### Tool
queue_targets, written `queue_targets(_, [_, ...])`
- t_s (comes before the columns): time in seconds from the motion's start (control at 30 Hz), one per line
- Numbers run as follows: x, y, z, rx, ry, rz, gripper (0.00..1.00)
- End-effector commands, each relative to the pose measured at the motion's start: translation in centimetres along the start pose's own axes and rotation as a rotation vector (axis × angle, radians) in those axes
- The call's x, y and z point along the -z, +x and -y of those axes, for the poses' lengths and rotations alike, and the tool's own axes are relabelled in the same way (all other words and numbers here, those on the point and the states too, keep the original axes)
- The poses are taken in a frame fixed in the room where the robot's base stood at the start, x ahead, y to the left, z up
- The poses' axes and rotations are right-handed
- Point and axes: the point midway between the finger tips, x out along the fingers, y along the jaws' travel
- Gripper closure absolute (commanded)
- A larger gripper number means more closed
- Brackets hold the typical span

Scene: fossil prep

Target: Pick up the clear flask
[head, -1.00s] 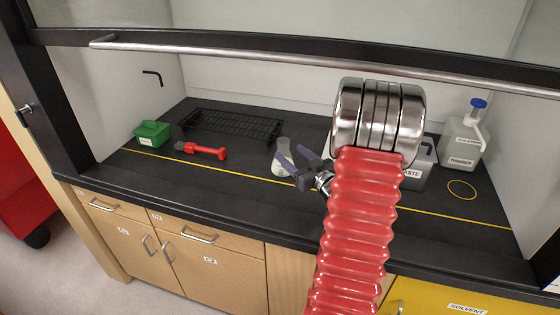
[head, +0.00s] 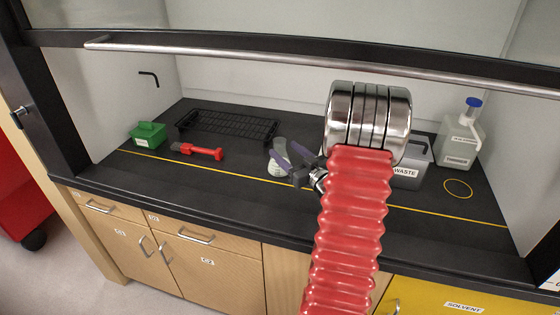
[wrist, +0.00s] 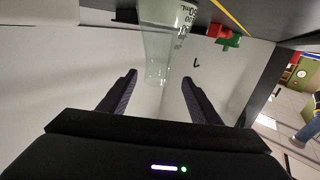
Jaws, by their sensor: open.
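The clear flask (head: 279,150) stands upright on the black fume hood worktop, near the yellow line. It is a clear glass flask with pale contents low down. My gripper (head: 281,160) is open, with its purple-grey fingers at the flask in the head view, partly covering it. In the wrist view the flask (wrist: 160,55) shows upside down, with its neck between and beyond the two fingertips of my gripper (wrist: 155,78). I cannot tell whether either finger touches the glass.
A black rack (head: 228,125) stands behind and left. A red-handled brush (head: 205,152) and green caddy (head: 148,135) lie further left. A grey waste box (head: 412,172) and a white solvent jug (head: 460,140) stand right. A metal sash bar (head: 250,58) crosses above.

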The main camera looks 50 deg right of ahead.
Motion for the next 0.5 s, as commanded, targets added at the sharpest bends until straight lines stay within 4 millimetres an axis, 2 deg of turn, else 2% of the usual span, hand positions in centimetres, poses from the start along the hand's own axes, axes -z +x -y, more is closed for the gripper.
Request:
queue_targets(0.17, [0.0, 0.5, -0.1, 0.001, 0.0, 0.0, 0.42])
queue_targets(0.5, [0.0, 4.6, -0.5, 0.001, 0.0, 0.001, 0.42])
